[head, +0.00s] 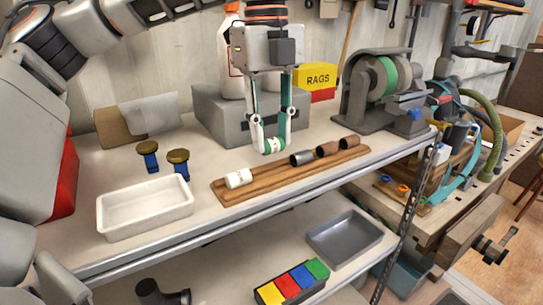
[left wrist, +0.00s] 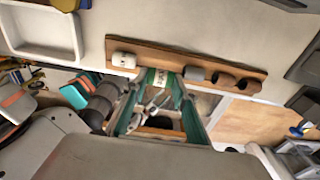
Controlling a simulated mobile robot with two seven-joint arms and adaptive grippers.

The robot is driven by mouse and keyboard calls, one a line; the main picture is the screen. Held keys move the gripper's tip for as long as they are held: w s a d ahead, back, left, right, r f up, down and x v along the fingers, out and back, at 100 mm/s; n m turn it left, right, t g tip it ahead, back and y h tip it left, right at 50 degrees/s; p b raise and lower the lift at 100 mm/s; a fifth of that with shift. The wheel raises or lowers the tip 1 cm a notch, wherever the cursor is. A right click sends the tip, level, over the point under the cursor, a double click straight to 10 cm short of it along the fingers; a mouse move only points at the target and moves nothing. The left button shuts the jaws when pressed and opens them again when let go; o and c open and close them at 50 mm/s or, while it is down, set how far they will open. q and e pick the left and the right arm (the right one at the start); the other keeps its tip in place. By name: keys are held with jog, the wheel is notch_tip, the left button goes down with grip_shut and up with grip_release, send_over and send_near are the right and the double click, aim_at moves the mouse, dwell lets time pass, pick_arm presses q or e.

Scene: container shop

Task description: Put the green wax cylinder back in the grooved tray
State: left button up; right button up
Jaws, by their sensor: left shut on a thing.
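The green wax cylinder (head: 272,147), with a pale label band, is held between the fingertips of my left gripper (head: 271,141). It also shows in the left wrist view (left wrist: 160,77), between the fingers (left wrist: 158,84). The brown wooden grooved tray (head: 262,182) lies on the bench. It holds a white cylinder (head: 238,179) at its left end, and a grey cylinder (head: 302,158) and two brown ones (head: 327,150) to the right. In the wrist view, the green cylinder lines up with the gap between white and grey. Its height above the tray is hard to tell. My right gripper is out of view.
A white tray (head: 143,220) stands left of the grooved tray, with two brown-topped blue items (head: 148,158) behind it. A grey block (head: 215,128) with a bottle and a yellow RAGS box (head: 316,77) are behind the gripper. A grinder-like machine (head: 363,117) stands at right.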

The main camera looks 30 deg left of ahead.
pick_arm(q)
jog(key=shift+f, duration=2.25)
jog(key=shift+f, duration=0.1)
jog(key=o, duration=1)
jog(key=r, duration=0.8)
jog(key=r+p, duration=0.1)
jog(key=r, duration=0.3)
jog(key=shift+w+a+r, duration=0.1)
jog(key=shift+a+r, duration=0.05)
jog(key=shift+a, duration=0.15)
